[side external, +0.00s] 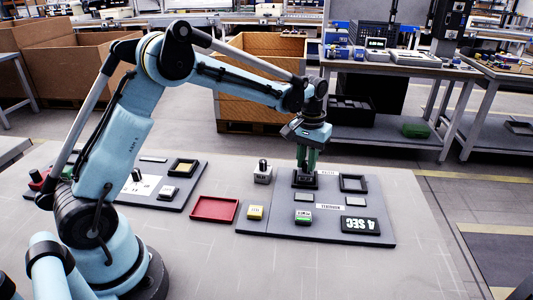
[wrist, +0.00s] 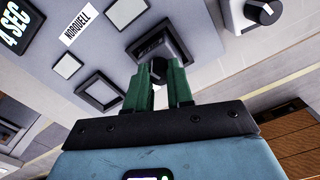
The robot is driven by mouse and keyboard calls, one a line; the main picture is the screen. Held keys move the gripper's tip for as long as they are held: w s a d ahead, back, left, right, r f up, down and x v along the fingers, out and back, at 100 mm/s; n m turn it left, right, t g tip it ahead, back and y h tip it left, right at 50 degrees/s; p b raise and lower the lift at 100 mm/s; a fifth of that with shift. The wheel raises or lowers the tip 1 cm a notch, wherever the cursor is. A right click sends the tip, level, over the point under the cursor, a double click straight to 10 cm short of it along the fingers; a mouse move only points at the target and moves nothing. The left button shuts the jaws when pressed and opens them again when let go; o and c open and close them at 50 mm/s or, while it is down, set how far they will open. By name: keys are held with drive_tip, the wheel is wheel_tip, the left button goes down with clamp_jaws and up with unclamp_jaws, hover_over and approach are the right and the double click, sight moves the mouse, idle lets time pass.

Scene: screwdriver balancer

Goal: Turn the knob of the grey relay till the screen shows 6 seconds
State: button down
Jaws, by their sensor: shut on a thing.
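The dark grey relay (side external: 304,181) sits in a frame on the grey board, under my gripper. In the wrist view the relay (wrist: 176,42) shows a black knob (wrist: 154,72) on its face. My gripper (side external: 306,168) points down with its green fingers (wrist: 160,70) on either side of this knob, shut on it; the fingers partly hide it. The screen (side external: 361,225) at the board's front right corner reads 4 SEC, and it also shows at the top left of the wrist view (wrist: 17,29).
A light grey unit with a dark knob (side external: 263,174) stands off the board to the left. An empty square frame (side external: 353,184) is right of my gripper.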

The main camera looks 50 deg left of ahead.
drive_tip(key=shift+m, duration=6)
idle(2.0)
